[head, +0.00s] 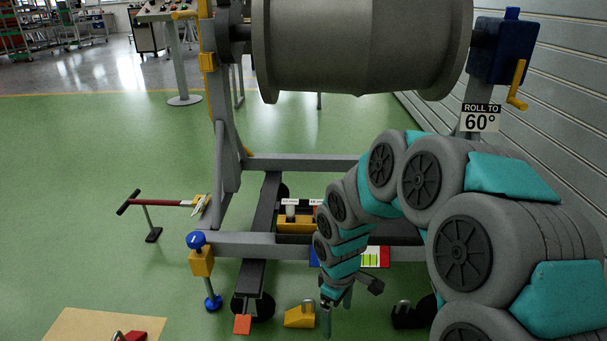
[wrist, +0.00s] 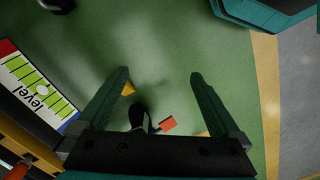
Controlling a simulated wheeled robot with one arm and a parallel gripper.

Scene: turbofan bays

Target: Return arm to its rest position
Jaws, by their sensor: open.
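My arm (head: 400,190) reaches from the right edge of the head view, arches over and bends down in front of the grey engine stand. My gripper (head: 336,312) hangs at its end, fingers pointing down, low beside the stand's base. In the wrist view my gripper (wrist: 159,78) shows two dark green fingers spread wide apart with nothing between the tips. It is open and empty. The green floor (wrist: 155,50) lies beyond the fingers.
The grey stand (head: 305,163) carries a large grey cylinder (head: 360,45) above my arm. A yellow block (head: 299,316) sits on the floor left of my gripper. A "level" card (wrist: 35,85) is at left in the wrist view. A slatted wall (head: 560,80) closes the right. Open floor (head: 90,220) lies left.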

